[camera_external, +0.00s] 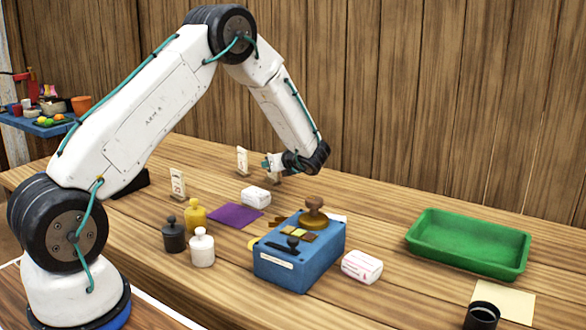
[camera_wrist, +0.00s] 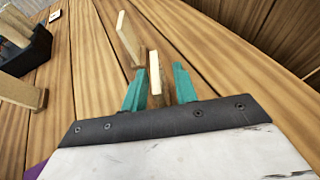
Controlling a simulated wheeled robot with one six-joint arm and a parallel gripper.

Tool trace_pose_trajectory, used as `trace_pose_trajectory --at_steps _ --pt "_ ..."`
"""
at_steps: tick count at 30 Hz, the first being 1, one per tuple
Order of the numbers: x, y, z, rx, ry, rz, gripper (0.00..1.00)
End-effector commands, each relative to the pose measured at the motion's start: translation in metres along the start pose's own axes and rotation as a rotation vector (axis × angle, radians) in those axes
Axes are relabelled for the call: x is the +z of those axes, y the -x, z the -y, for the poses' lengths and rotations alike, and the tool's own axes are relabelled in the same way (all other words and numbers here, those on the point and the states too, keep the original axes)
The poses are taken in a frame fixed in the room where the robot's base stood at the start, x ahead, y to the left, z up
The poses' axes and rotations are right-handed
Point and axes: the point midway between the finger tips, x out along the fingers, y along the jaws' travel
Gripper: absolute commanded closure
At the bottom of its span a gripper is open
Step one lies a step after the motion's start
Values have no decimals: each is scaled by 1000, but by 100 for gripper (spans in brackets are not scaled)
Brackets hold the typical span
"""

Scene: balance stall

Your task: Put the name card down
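A pale name card on a small wooden foot (camera_wrist: 155,75) stands between the teal fingers of my gripper (camera_wrist: 160,80) in the wrist view. The fingers are apart on either side of it. There is a gap between the thin card and the right finger, and I cannot tell whether the fingers touch the foot. In the external view my gripper (camera_external: 270,163) is low over the far side of the table, with a wooden foot (camera_external: 274,180) just below it. A second card (camera_external: 242,160) stands just left of it, also seen in the wrist view (camera_wrist: 128,40).
Another card (camera_external: 177,184) stands nearer my arm. A white packet (camera_external: 256,196), a purple mat (camera_external: 235,215), several bottles (camera_external: 201,247) and a blue box (camera_external: 298,265) lie in front. A green tray (camera_external: 468,270) is at the right.

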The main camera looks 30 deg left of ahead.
Motion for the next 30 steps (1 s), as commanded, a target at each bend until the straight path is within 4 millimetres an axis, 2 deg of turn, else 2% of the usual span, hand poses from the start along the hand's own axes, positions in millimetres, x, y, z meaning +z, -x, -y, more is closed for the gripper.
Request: trace_pose_trajectory --at_steps 4,7,21,25,30 --pt "2 1 0 0 0 0 71" --pt "2 10 1 -2 -1 1 71" --pt "2 102 1 -2 0 0 71" --pt "2 115 0 -1 0 1 71" --pt "2 121 0 0 0 0 71"
